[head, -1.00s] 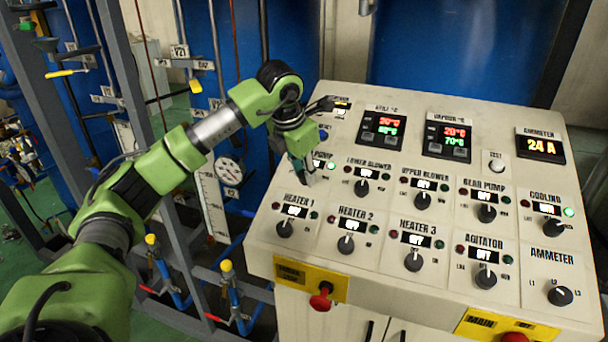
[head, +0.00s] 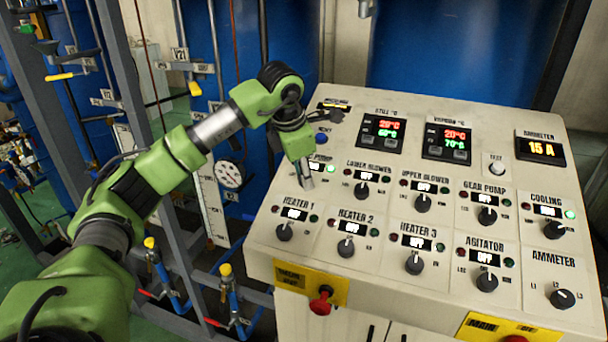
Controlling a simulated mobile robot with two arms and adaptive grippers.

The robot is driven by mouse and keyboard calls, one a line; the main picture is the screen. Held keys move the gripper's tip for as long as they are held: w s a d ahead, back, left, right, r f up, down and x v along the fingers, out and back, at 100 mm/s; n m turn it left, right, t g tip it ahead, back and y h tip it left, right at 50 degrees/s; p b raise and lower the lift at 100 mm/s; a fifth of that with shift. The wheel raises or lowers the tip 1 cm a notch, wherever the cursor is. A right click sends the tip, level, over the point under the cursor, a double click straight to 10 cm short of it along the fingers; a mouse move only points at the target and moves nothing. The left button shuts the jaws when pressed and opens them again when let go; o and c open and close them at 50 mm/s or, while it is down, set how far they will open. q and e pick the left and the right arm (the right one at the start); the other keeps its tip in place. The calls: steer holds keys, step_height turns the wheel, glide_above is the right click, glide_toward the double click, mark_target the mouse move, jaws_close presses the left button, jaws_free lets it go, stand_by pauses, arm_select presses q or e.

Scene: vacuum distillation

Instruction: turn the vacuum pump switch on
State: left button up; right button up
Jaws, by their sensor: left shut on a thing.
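The vacuum pump switch is at the upper left of the switch rows on the slanted control panel (head: 385,288). My left gripper (head: 306,181) covers the switch knob and most of its label; only the end of the label shows beside the fingers. The gripper comes down from above and is shut on the knob, as far as the view shows. A small green lamp (head: 331,168) shows just right of the gripper. The knob's pointing direction is hidden. My right gripper is not in view.
Close by are the lower blower knob (head: 361,190) and heater 1 knob (head: 284,232). The ammeter display (head: 540,149) reads 15 A. A red knob on a yellow plate (head: 321,304) sits on the front edge. Pipes and a grey frame (head: 182,253) stand left of the panel.

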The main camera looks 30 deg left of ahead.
arm_select(q)
steer(key=shift+r, duration=0.1)
steer(key=o, duration=1.1)
steer(key=v, duration=1.2)
